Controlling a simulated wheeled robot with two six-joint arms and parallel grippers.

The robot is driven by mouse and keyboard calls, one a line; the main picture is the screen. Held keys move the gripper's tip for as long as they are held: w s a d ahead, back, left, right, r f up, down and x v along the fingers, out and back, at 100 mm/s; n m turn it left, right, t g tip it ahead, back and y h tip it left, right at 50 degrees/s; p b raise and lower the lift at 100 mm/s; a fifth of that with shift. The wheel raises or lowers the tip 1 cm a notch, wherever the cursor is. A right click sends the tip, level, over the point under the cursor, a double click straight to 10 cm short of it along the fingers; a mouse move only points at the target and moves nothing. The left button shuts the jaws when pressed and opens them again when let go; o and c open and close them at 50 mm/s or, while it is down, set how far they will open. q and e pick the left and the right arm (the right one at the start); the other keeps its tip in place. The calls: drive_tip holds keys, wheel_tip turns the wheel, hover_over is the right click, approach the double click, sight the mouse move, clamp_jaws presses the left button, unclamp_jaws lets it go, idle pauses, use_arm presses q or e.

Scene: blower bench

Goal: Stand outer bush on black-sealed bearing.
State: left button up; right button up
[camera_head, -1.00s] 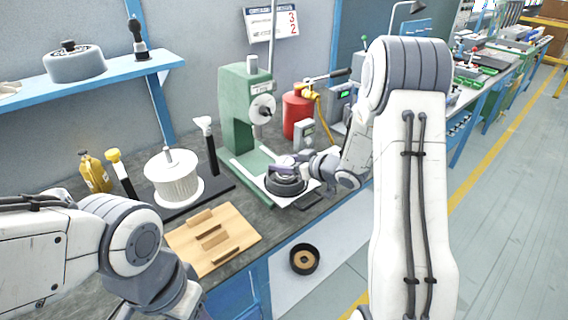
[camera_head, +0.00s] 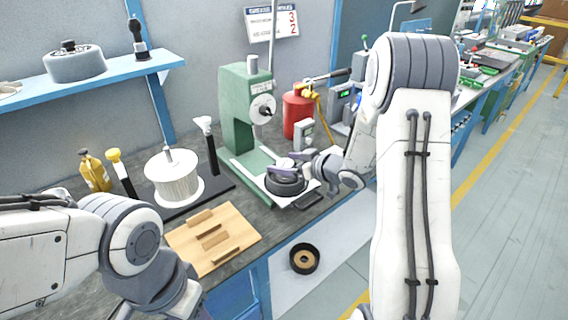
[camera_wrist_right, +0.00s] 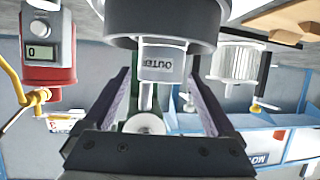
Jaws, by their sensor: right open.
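The outer bush (camera_wrist_right: 162,64), a short silver cylinder with a tag reading OUTER, shows upside down in the right wrist view. It stands on a wide, dark round part (camera_wrist_right: 155,18), apparently the black-sealed bearing. In the head view the bearing (camera_head: 286,186) rests on a pale plate in front of the green press, with the bush (camera_head: 287,163) small on top. My right gripper (camera_head: 285,165) is open, its purple fingers on either side of the bush with gaps visible in the right wrist view (camera_wrist_right: 157,78). My left gripper is out of view.
The green press (camera_head: 240,110) stands close behind the bearing. A red cylinder (camera_head: 297,115) and a grey gauge (camera_head: 303,132) stand near my right arm. A wooden board (camera_head: 235,235) and a white finned rotor (camera_head: 172,180) are to the left. A dark ring (camera_head: 304,258) lies at the front.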

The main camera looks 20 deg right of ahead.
drive_tip(key=v, duration=1.1)
drive_tip(key=s+a+g+h, duration=0.2)
drive_tip(key=a+g+h, duration=0.25)
drive_tip(key=a, duration=0.75)
drive_tip(key=s+a+n+g, duration=0.1)
drive_tip(key=s+a+g, duration=0.3)
drive_tip(key=s, duration=0.8)
drive_tip(key=s+a+g, duration=0.3)
drive_tip(key=s+a, duration=0.3)
drive_tip(key=s, duration=0.7)
drive_tip(key=shift+a+n+g+h, duration=0.35)
drive_tip(key=shift+n, duration=0.05)
drive_tip(key=shift+s+r+p, duration=0.1)
drive_tip(key=shift+r+p, duration=0.05)
drive_tip(key=shift+p, duration=0.2)
